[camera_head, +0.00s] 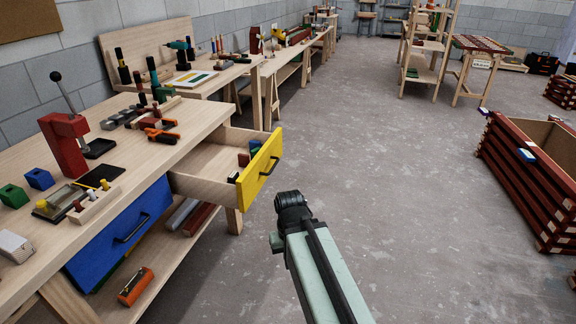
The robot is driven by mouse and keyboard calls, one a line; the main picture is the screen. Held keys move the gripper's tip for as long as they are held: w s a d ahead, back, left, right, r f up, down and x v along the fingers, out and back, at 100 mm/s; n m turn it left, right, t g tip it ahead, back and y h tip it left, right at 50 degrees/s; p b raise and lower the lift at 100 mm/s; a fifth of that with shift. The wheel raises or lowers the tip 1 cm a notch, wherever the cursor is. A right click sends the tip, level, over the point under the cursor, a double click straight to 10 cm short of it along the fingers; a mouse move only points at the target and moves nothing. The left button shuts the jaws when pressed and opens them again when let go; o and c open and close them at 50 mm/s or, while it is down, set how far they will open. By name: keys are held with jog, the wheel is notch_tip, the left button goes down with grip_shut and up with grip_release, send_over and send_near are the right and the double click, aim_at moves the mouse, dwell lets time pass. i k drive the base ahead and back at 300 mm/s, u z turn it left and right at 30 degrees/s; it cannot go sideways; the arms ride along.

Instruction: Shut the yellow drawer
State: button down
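The yellow drawer (258,172) stands pulled out from the wooden workbench (192,120) at the left centre. Its yellow front has a dark handle (270,166), and its pale wooden side shows. Several small coloured blocks lie inside it. My arm reaches up from the lower right of centre, and its dark end (292,207) is just below and to the right of the yellow front, apart from it in the picture. My gripper's fingers cannot be made out, so I cannot tell whether it is open or shut.
A shut blue drawer (121,236) is left of the yellow one. A red press (64,143) and blocks stand on the bench top. An orange item (135,287) lies on the lower shelf. A dark red slatted crate (520,172) stands at the right. The grey floor (400,170) between is clear.

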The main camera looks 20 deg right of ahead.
aim_at(203, 174)
jog(key=u, duration=0.55)
jog(key=i, duration=0.75)
jog(key=u, duration=0.3)
